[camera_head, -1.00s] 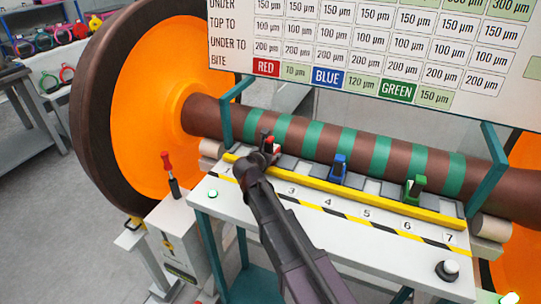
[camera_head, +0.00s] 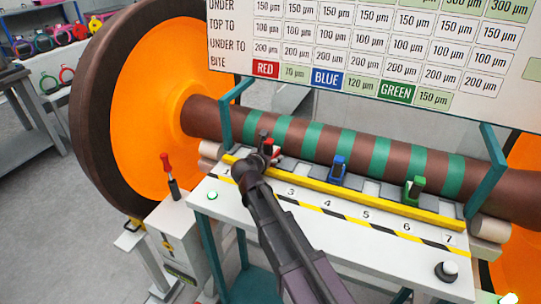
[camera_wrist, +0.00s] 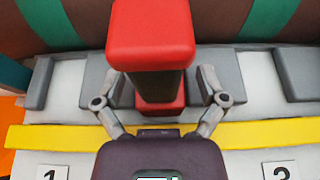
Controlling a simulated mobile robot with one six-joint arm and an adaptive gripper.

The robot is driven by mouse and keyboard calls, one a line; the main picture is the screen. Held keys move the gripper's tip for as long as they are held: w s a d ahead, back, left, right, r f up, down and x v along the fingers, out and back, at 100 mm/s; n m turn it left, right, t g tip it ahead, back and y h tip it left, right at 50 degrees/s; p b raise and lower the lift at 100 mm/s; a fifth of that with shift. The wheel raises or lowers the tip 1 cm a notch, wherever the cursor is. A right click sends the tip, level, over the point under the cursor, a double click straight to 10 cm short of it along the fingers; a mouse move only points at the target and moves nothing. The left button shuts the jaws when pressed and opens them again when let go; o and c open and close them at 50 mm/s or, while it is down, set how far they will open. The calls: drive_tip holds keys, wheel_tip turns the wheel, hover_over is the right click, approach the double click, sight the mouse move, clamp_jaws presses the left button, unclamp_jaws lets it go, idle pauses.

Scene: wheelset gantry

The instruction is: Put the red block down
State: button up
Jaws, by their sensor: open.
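The red block (camera_wrist: 151,34) has a red top, a dark middle and a red lower part. In the head view the red block (camera_head: 275,151) is partly hidden by my gripper (camera_head: 264,146), at the left part of the bench. In the wrist view my gripper (camera_wrist: 160,92) is open, with one finger on each side of the block and gaps showing beside it. The block's underside is hidden.
A blue block (camera_head: 338,168) and a green block (camera_head: 414,190) stand farther right along the yellow bar (camera_head: 345,192). The brown, green-striped axle (camera_head: 330,142) runs close behind, with a large wheel (camera_head: 150,100) at left. A board (camera_head: 390,50) hangs above.

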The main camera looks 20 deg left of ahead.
drive_tip(key=p+v, duration=0.4)
drive_tip(key=v, duration=0.7)
drive_tip(key=shift+s, duration=0.15)
